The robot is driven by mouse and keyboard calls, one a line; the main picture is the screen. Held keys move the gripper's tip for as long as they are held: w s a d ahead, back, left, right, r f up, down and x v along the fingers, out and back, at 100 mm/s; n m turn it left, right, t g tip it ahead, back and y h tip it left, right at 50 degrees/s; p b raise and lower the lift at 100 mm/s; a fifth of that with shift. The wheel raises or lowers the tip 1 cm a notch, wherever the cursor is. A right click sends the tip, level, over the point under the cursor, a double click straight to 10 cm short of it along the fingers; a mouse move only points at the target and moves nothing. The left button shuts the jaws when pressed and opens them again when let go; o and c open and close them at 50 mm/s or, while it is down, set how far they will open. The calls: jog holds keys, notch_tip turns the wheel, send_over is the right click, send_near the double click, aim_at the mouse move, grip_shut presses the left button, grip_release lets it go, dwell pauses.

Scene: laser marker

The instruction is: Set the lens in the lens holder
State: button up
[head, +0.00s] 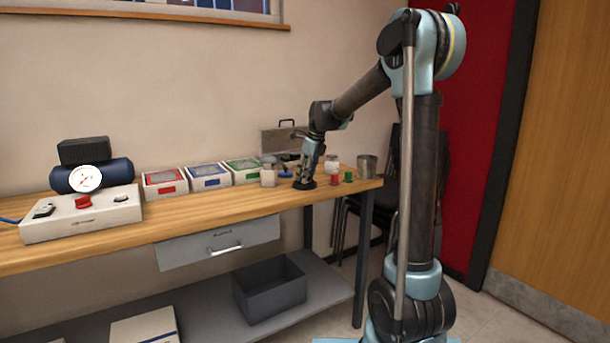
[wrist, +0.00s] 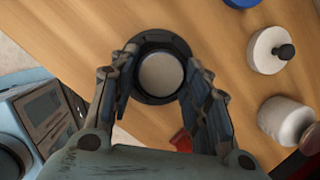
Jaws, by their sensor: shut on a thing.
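The lens (wrist: 161,73) is a pale grey disc in the wrist view. It lies between my gripper's two fingers (wrist: 161,70), which are shut on it. A dark round ring, the lens holder (wrist: 160,97), surrounds the lens in this view. I cannot tell whether the lens is seated in it or held just above it. In the head view my gripper (head: 305,181) points down at the right part of the bench, with a dark round base directly under it. The lens cannot be made out there.
The wooden bench (head: 165,222) carries a red-trimmed box (head: 165,183), a blue-trimmed box (head: 208,177) and a green-trimmed box (head: 243,171). A metal cup (head: 367,166) stands at the right end. A white disc with a black knob (wrist: 270,50) and a white jar (wrist: 285,119) are close by.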

jog(key=shift+f, duration=0.1)
jog(key=o, duration=1.3)
jog(key=shift+c, duration=0.2)
jog(key=shift+r, duration=0.6)
jog(key=v, duration=1.1)
jog(key=s+d+f+n, duration=0.3)
jog(key=s+d+n, duration=0.4)
jog(key=s, duration=0.4)
jog(key=s+d+f+n+h, duration=0.1)
jog(key=s+d+f+n, duration=0.3)
jog(key=s+f, duration=0.4)
jog(key=s+d+f+n+h, duration=0.1)
jog(key=s+d+f+n, duration=0.4)
jog(key=s+f, duration=0.3)
jog(key=s+d+f+n, duration=0.5)
jog(key=s+f, duration=0.3)
jog(key=s, duration=0.4)
jog(key=shift+n+h, duration=0.4)
jog(key=shift+n, duration=0.5)
